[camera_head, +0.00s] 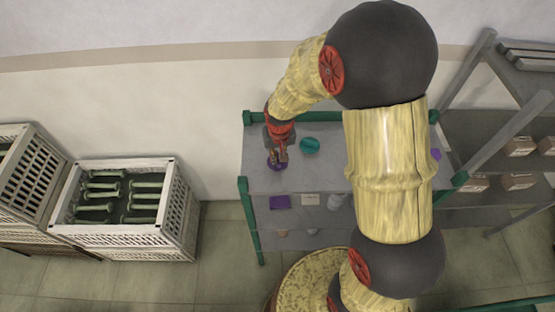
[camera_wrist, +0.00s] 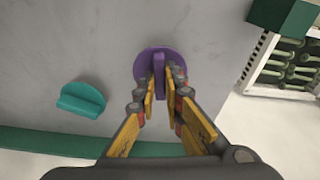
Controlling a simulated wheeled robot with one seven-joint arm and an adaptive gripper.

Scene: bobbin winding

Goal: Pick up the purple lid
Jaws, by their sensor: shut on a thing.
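The purple lid (camera_wrist: 149,54) is a flat round disc with an upright ridge handle. In the wrist view it lies at the top centre against the grey shelf surface. My gripper (camera_wrist: 161,88) is shut on the handle, with a finger on either side of it. In the head view the purple lid (camera_head: 275,164) shows under my gripper (camera_head: 281,155), near the left end of the grey shelf (camera_head: 262,184). I cannot tell whether the lid touches the shelf or is slightly above it.
A teal lid (camera_wrist: 82,99) lies beside the purple one, and it also shows in the head view (camera_head: 309,145). Green posts (camera_head: 246,200) stand at the shelf corners. A purple block (camera_head: 280,202) sits on a lower shelf. A white crate of green bobbins (camera_head: 125,200) stands left.

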